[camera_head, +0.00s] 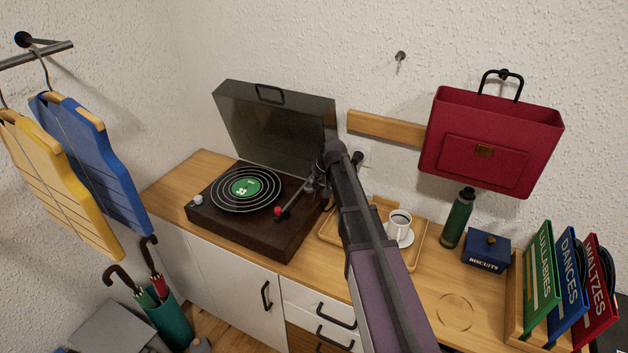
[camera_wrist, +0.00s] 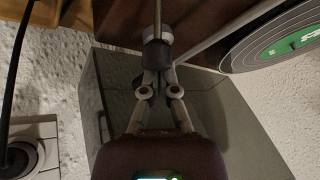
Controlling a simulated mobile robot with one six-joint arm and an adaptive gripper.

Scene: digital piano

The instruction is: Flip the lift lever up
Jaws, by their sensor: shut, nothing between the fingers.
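The record player (camera_head: 290,235) is a dark wooden box with its smoky lid (camera_head: 275,118) open. A black record with a green label (camera_head: 245,187) lies on it. A thin tonearm (camera_head: 296,197) ends near a red tip (camera_head: 277,211) beside the record. My gripper (camera_head: 332,155) is over the player's back right corner, by the tonearm's base, partly hidden by my arm. In the wrist view, my gripper (camera_wrist: 157,66) is shut and empty, close to a thin upright rod (camera_wrist: 157,14). I cannot tell whether it touches, or which part is the lift lever.
A wooden tray with a white cup (camera_head: 400,222) stands right of the player. Further right are a green bottle (camera_head: 457,218), a blue biscuit tin (camera_head: 487,250) and a record rack (camera_head: 515,300). A red bag (camera_head: 478,140) hangs above. The wall is close behind the lid.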

